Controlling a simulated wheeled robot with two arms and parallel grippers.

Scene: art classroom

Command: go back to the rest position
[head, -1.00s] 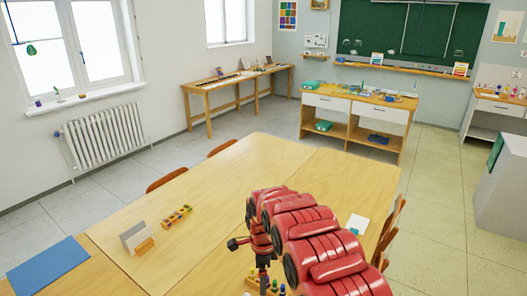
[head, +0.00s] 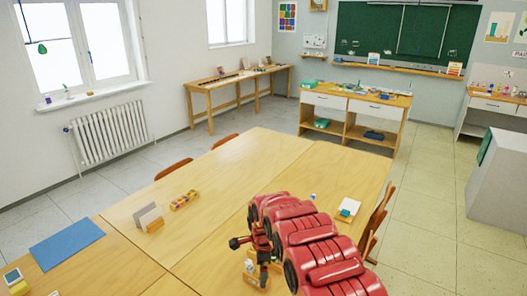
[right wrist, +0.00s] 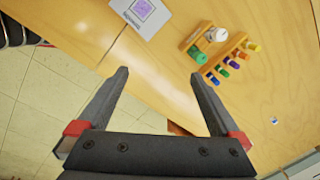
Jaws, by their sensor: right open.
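My right arm reaches in from the lower right of the head view, its red links over the wooden table (head: 225,170). My right gripper (right wrist: 158,76) is open and empty in the right wrist view, its two dark fingers spread wide with floor and table edge below. In that view a wooden rack with several coloured pegs (right wrist: 232,62) and a small block holding a white jar and a green-capped piece (right wrist: 205,42) lie beyond the fingers, apart from them. In the head view the arm partly hides the gripper. My left gripper is not in view.
The table also bears a blue mat (head: 66,243), a card holder (head: 149,217), a row of coloured pieces (head: 184,200) and a card in a stand (head: 348,208). A white cabinet (head: 497,182) stands right; floor between is clear.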

